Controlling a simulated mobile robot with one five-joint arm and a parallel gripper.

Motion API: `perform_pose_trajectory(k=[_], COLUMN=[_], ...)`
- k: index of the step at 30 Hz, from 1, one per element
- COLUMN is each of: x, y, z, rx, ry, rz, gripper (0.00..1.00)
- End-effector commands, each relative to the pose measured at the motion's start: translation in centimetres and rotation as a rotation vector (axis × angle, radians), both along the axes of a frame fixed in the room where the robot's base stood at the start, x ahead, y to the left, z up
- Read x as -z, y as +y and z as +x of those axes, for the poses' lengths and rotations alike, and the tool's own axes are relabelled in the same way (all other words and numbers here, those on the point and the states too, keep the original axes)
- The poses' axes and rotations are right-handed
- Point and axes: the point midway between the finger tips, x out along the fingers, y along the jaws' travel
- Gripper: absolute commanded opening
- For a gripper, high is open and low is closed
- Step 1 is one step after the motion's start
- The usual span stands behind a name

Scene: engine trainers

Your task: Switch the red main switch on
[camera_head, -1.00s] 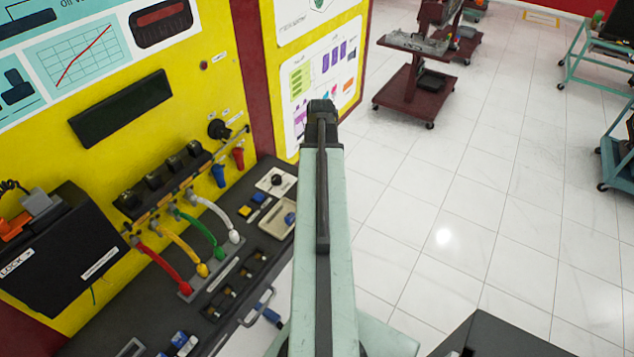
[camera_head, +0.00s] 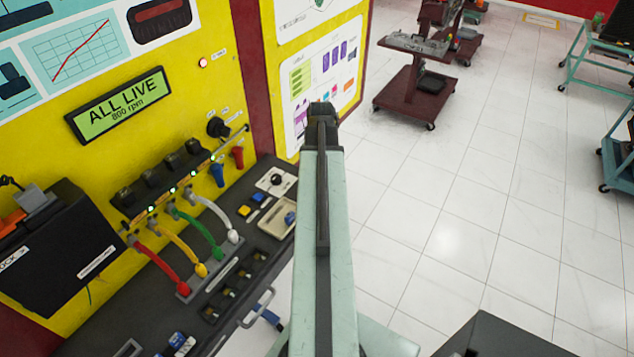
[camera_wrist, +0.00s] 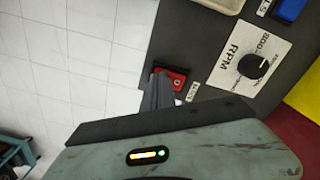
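The red switch (camera_wrist: 172,82) shows in the wrist view, set in a dark square frame at the edge of the dark panel, with a small white label beside it. My gripper (camera_wrist: 157,92) is right at it; the dark fingertips overlap the switch's near edge, and contact cannot be judged. Whether the fingers are open or shut is unclear. In the head view my own arm covers the switch and gripper. The display (camera_head: 118,102) on the yellow board is lit green and reads "ALL LIVE 800 rpm".
An RPM knob (camera_wrist: 252,66) on a white plate sits right of the switch. Coloured leads (camera_head: 166,257) with lit green lamps above them are on the bench. A small red lamp (camera_head: 203,63) glows on the board. White tiled floor (camera_head: 470,220) is open to the right.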

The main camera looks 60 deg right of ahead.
Motion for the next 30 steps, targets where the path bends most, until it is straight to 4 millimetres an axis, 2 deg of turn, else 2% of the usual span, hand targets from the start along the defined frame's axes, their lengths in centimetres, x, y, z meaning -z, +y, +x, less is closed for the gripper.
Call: perform_pose_trajectory(k=[5,25,30], x=[-0.6,-6.9,-7.1], y=[0.0,0.0,0.0], z=[0.0,0.0,0.0], rx=[0.0,0.0,0.0], ry=[0.0,0.0,0.0], rz=[0.0,0.0,0.0], gripper=[0.0,0.0,0.0])
